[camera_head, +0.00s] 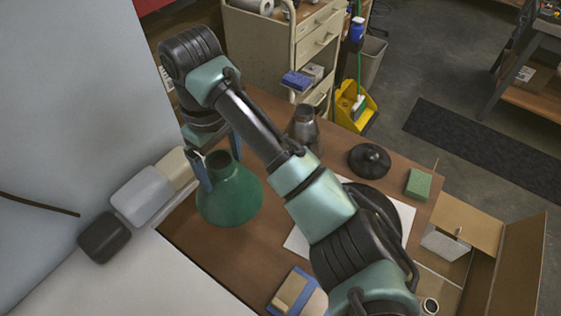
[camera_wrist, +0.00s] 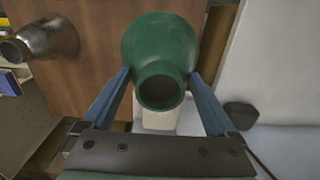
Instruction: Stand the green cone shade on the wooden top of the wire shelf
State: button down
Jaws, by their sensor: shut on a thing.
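The green cone shade (camera_head: 230,197) is in my gripper (camera_head: 217,163), wide end down and narrow neck up. In the wrist view the shade (camera_wrist: 160,45) has its open neck toward the camera, and the blue fingers of my gripper (camera_wrist: 160,78) press on both sides of it. The shade is over the left part of a brown wooden top (camera_head: 205,255); I cannot tell whether it touches it. No wire frame shows, so I cannot tell whether this top is the wire shelf's.
A grey metal shade (camera_head: 304,128), a black round part (camera_head: 369,161) and a green block (camera_head: 418,183) are on the wooden top. An open cardboard box (camera_head: 480,230) is at the right. Pale and dark blocks (camera_head: 141,194) line the left edge. My arm hides the middle.

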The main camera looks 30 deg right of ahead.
notch_tip(320, 180, down, 12)
jog(key=b, duration=0.9)
jog(key=shift+r, duration=0.25)
notch_tip(320, 180, down, 9)
jog(key=b, duration=0.3)
jog(key=shift+f, duration=0.2)
grip_release()
